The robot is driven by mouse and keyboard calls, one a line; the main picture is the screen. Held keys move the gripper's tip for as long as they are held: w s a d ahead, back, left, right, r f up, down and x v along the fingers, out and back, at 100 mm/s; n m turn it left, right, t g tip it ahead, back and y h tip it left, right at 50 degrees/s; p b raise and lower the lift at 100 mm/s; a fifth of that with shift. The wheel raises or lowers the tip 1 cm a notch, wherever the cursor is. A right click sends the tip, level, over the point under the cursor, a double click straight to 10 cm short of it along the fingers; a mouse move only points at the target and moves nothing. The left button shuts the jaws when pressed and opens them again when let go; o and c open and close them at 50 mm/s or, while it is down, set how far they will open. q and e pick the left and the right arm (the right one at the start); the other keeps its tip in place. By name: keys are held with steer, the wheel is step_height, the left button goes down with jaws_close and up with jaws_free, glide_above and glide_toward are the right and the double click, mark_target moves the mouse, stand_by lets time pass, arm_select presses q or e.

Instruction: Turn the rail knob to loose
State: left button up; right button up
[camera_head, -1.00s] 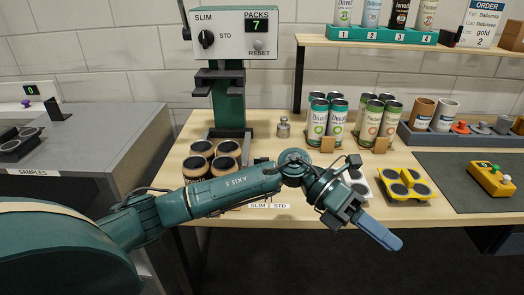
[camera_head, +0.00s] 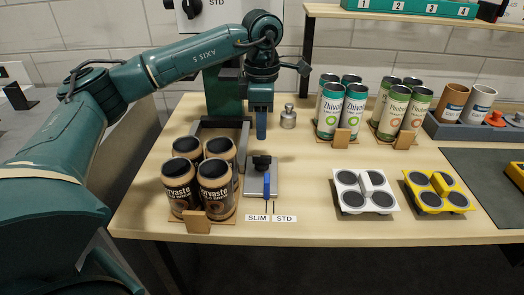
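A grey metal rail plate (camera_head: 255,188) lies on the wooden table. A black knob (camera_head: 262,163) sits at its back end, and a blue upright pointer (camera_head: 267,185) stands in front of it. The pointer is near the line between the SLIM label (camera_head: 257,218) and the STD label (camera_head: 285,218). My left gripper (camera_head: 261,136) points down above and behind the knob, apart from it in the picture. Its blue fingers are seen edge-on, so their opening is not clear. My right gripper is not in view.
Brown cans (camera_head: 215,188) stand close left of the rail. A green press column (camera_head: 224,95) with a grey guide (camera_head: 222,124) is behind. A small metal weight (camera_head: 288,117) stands right of my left gripper. White (camera_head: 338,184) and yellow (camera_head: 411,186) can carriers lie to the right.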

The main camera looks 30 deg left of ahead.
mark_target(262, 156)
arm_select(q)
step_height(262, 156, down, 9)
steer(key=shift+r, duration=0.15)
jaws_close()
stand_by(0.5)
